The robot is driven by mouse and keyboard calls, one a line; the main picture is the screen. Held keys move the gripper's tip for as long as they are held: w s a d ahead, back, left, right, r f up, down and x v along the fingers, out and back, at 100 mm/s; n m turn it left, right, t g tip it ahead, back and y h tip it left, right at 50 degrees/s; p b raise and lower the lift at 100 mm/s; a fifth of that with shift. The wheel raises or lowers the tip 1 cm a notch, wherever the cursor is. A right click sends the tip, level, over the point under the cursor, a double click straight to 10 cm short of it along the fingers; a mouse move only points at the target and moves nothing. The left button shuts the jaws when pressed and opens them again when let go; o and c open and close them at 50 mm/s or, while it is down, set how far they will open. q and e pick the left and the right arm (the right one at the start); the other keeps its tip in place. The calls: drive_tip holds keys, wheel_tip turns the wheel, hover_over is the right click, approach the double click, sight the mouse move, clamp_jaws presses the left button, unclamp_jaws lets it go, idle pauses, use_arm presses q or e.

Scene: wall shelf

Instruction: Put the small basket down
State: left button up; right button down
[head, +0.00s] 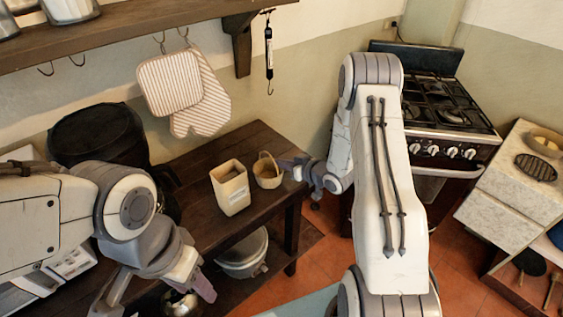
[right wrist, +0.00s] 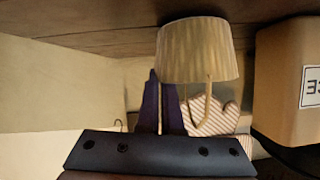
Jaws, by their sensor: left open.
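The small basket (head: 267,171), light tan with a loop handle, stands upright at the right end of the dark wooden table (head: 194,163). It also shows in the right wrist view (right wrist: 198,52), which is upside down; its base appears to meet the wood there. My right gripper (head: 296,164) reaches it from the right. In the right wrist view its two dark fingers (right wrist: 161,90) are close together at the basket's rim, one apparently outside the wall and one partly hidden by it. My left gripper (head: 155,300) is open and empty at the lower left, in front of the table.
A tan square container (head: 230,187) with a label stands just left of the basket, also in the right wrist view (right wrist: 287,80). Striped oven mitts (head: 172,85) hang from the shelf (head: 130,32) above. A stove (head: 430,105) stands right.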

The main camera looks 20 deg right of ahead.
drive_tip(key=shift+f, duration=0.2)
drive_tip(key=c, duration=1.1)
unclamp_jaws()
drive_tip(key=shift+r, duration=0.15)
